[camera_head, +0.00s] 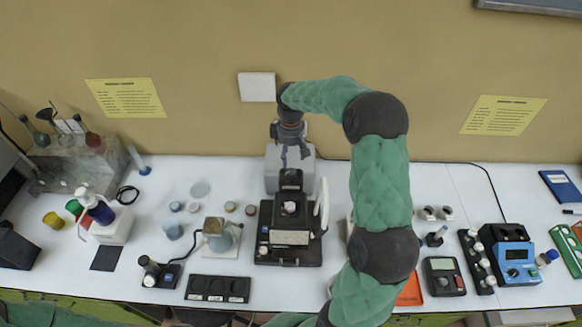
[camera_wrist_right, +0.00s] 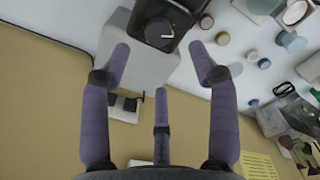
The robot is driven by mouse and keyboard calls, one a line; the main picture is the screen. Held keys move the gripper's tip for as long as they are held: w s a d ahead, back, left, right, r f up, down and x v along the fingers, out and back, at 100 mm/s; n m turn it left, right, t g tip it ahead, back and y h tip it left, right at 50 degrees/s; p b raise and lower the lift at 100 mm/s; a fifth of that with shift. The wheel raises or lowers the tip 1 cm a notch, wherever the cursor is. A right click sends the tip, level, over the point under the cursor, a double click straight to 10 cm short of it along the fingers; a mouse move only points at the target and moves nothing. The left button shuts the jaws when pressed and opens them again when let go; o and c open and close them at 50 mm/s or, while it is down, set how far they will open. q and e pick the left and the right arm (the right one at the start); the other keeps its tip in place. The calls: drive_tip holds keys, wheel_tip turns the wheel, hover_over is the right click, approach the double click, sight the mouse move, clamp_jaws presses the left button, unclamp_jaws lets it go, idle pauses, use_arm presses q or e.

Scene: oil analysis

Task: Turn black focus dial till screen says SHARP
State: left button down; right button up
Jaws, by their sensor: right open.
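A black dial with a white pointer mark (camera_wrist_right: 160,30) sits on a black housing in the right wrist view. In the head view, that black housing (camera_head: 291,179) is at the back of a black instrument (camera_head: 262,226), in front of a grey block (camera_head: 272,178). My right gripper (camera_head: 291,153) is above the grey block, pointing down. In the wrist view its fingers (camera_wrist_right: 160,62) are spread and empty, apart from the dial. A pale panel (camera_head: 289,238) is on the instrument's front; I cannot read it. My left gripper is out of view.
A white handle-like part (camera_head: 322,205) stands at the instrument's right. Small round jars (camera_head: 230,206) and a beaker stand (camera_head: 220,238) are to its left. A black tray (camera_head: 218,288) lies in front. My right arm crosses the bench right of the instrument.

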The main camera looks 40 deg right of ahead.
sight(291, 171)
wheel_tip(291, 171, down, 7)
drive_tip(key=shift+w+d+f+p, duration=0.1)
drive_tip(key=shift+w+d+p, duration=0.05)
drive_tip(key=shift+p, duration=0.35)
drive_tip(key=shift+f, duration=0.7)
drive_tip(key=shift+c, duration=0.2)
drive_tip(key=c, duration=1.1)
